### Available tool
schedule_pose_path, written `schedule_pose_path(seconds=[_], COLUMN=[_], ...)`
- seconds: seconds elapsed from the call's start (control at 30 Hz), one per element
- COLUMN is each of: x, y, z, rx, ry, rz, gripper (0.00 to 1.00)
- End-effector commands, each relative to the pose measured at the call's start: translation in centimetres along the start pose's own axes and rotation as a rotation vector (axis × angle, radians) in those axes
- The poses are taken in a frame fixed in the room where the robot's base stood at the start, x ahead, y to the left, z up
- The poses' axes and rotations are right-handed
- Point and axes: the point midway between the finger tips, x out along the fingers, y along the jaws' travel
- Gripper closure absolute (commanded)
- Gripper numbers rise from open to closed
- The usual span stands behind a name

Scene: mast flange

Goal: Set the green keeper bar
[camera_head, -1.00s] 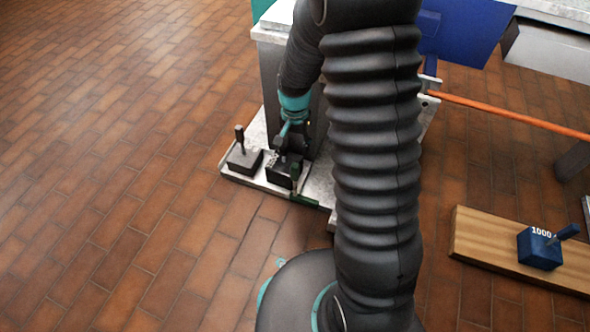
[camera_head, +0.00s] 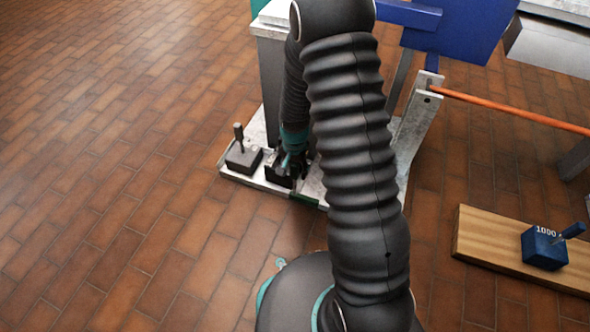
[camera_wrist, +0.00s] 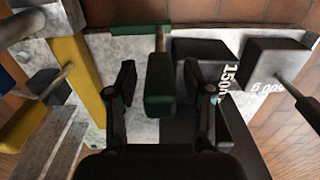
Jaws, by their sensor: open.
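The green keeper bar (camera_wrist: 140,37) lies along the edge of the pale plate in the wrist view. A short rod joins it to a green grip block (camera_wrist: 160,85). My gripper (camera_wrist: 159,82) is open, with one finger on each side of the grip block and a visible gap at both sides. In the head view, part of the green bar (camera_head: 303,201) shows at the plate's front edge. My gripper (camera_head: 289,168) is low over the plate there, and its fingers and the grip are mostly hidden or too small to tell apart.
A dark block marked 1500 (camera_wrist: 203,60) and a grey block with an upright handle (camera_wrist: 272,62) sit beside the grip. A yellow post (camera_wrist: 77,80) stands at left. A blue 1000 weight (camera_head: 543,247) rests on a wooden board (camera_head: 485,240). The floor at left is clear.

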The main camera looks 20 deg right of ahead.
Motion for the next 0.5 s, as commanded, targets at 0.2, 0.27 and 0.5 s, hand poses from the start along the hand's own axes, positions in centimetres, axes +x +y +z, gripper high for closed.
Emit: schedule_pose_path(seconds=[0.2,0.27,0.5], x=[0.02,0.01,0.0], y=[-0.01,-0.01,-0.01], z=[-0.01,-0.01,-0.01], rx=[0.0,0.0,0.0], ry=[0.0,0.0,0.0], rz=[0.0,0.0,0.0], gripper=[0.48,0.58,1.0])
